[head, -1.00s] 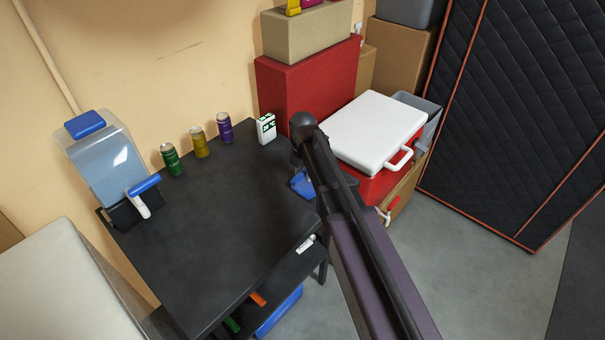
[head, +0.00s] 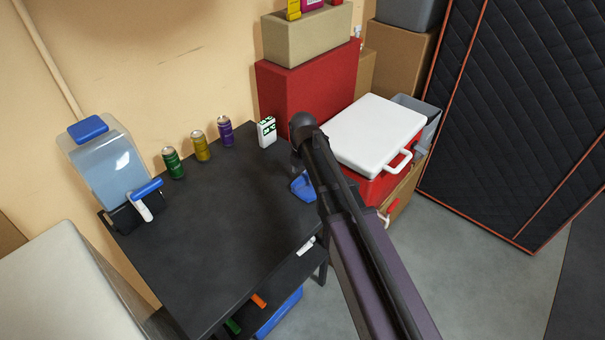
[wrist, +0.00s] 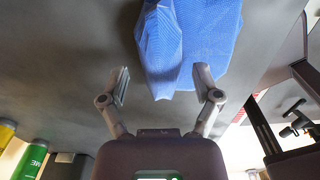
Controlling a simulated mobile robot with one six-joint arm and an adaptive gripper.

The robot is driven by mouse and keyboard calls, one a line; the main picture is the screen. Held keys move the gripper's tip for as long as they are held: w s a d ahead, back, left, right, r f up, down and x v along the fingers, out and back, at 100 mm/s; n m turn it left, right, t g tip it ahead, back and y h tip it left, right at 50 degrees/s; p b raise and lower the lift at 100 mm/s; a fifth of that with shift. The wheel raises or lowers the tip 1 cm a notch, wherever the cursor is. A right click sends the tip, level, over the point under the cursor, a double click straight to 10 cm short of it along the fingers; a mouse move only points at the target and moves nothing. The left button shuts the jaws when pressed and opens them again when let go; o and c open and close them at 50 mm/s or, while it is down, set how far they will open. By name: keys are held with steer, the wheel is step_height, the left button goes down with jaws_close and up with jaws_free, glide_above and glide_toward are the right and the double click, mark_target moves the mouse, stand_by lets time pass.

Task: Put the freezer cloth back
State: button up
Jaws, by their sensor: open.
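The blue freezer cloth (head: 302,187) lies at the right edge of the black table, partly hidden by my arm in the head view. In the wrist view the crumpled cloth (wrist: 195,40) fills the upper middle, with its lower tip reaching between the fingertips. My gripper (wrist: 160,84) is open, with one finger on each side of that tip. The fingers are not closed on the cloth. I cannot tell whether they touch it. In the head view my arm hides most of the gripper.
On the black table (head: 215,220) stand green (head: 173,162), yellow (head: 201,146) and purple (head: 225,131) cans, a white-green carton (head: 267,132) and a drink dispenser (head: 105,165). A red cooler with a white lid (head: 375,132) stands right of my arm. The table's middle is clear.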

mark_target(306, 176)
step_height(306, 176, up, 11)
steer(key=p, duration=1)
steer(key=shift+f, duration=0.1)
stand_by(0.7)
steer(key=s+d+m, duration=0.7)
steer(key=d+m, duration=0.3)
steer(key=m, duration=0.4)
steer(key=s+d+m, duration=0.8)
steer(key=d+m, duration=0.3)
steer(key=m, duration=0.3)
steer(key=shift+d, duration=0.15)
steer(key=shift+c, duration=0.2)
